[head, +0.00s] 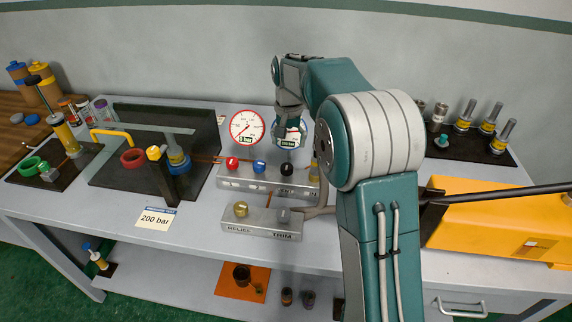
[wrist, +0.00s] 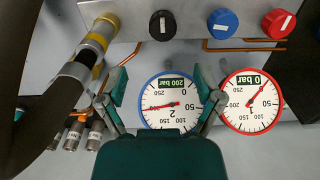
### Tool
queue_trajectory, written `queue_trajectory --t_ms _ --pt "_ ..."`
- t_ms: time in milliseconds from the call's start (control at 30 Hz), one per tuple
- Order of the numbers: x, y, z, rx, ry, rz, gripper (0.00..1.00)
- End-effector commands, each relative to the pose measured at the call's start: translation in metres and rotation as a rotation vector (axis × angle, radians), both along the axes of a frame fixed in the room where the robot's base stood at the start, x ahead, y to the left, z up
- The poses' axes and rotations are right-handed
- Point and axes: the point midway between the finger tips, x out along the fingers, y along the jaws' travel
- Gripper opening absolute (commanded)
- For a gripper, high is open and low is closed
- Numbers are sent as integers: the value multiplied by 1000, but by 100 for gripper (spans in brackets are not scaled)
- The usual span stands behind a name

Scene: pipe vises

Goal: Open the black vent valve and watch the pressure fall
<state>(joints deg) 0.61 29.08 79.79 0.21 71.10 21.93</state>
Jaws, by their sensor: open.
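The black vent valve (wrist: 163,25) is a round knob with a white mark, on the grey valve block (head: 240,183). It also shows in the head view (head: 286,169), right of the blue knob (head: 259,166) and red knob (head: 232,163). The blue-rimmed gauge (wrist: 170,104), marked 2, displays 200 bar. The red-rimmed gauge (head: 246,127), marked 1, displays 0 bar. My gripper (wrist: 160,82) is open and empty, its fingers spread either side of gauge 2. In the wrist view the black knob lies beyond the fingertips, apart from them. In the head view my gripper partly hides gauge 2.
A lower block (head: 262,221) with yellow and grey knobs stands in front. A card (head: 155,218) reading 200 bar lies left of it. A yellow case (head: 495,220) is on the right.

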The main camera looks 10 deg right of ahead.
Motion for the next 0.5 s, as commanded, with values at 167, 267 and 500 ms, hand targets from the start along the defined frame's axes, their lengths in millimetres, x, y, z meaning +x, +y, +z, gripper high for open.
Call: queue_trajectory --t_ms 167,267,500 --pt "-1 4 -36 -4 6 2 85" --pt "-1 5 -54 -4 4 2 85" --pt "-1 4 -82 -4 2 2 85"
